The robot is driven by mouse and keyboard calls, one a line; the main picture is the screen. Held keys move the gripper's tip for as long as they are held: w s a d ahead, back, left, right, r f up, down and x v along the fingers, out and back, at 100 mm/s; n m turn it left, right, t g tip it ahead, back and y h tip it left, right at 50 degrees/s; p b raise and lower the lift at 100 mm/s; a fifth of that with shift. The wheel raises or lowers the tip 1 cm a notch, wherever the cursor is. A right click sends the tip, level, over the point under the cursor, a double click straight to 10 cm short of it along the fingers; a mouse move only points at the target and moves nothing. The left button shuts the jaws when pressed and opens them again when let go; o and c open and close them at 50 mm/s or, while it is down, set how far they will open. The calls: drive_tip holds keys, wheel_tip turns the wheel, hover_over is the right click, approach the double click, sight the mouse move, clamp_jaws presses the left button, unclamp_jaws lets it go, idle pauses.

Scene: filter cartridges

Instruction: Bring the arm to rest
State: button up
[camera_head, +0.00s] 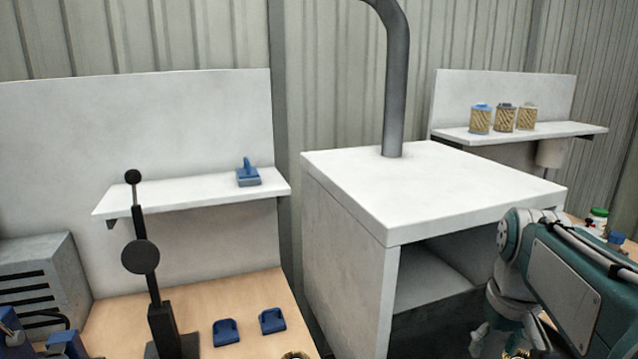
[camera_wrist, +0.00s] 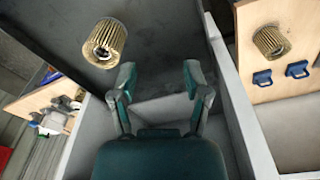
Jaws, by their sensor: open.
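My gripper (camera_wrist: 160,72) is open in the wrist view, its two teal and grey fingers spread apart with nothing between them. Part of my teal arm (camera_head: 585,290) is folded at the lower right of the head view, in front of the white cabinet (camera_head: 345,260). A pleated brass-coloured filter cartridge (camera_wrist: 104,43) shows beyond the left finger, apart from it, over a dark grey surface. Another pleated cartridge (camera_wrist: 271,41) is on a wooden bench top at the right of the wrist view. The fingertips are hard to make out in the head view.
Three filter cartridges (camera_head: 504,117) stand on the right wall shelf (camera_head: 570,131). A grey pipe (camera_head: 397,80) rises from the cabinet. The left bench (camera_head: 240,300) holds a black lever press (camera_head: 160,320) and blue holders (camera_head: 272,320). A blue item (camera_head: 248,175) sits on the left shelf.

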drive_tip(key=s+a+f+t, duration=0.4)
drive_tip(key=s+a, duration=0.6)
drive_tip(key=a, duration=0.1)
drive_tip(key=shift+s+a+f+t, duration=0.15)
drive_tip(key=shift+a+t, duration=0.1)
drive_tip(key=shift+t, duration=0.05)
drive_tip(key=shift+d, duration=0.25)
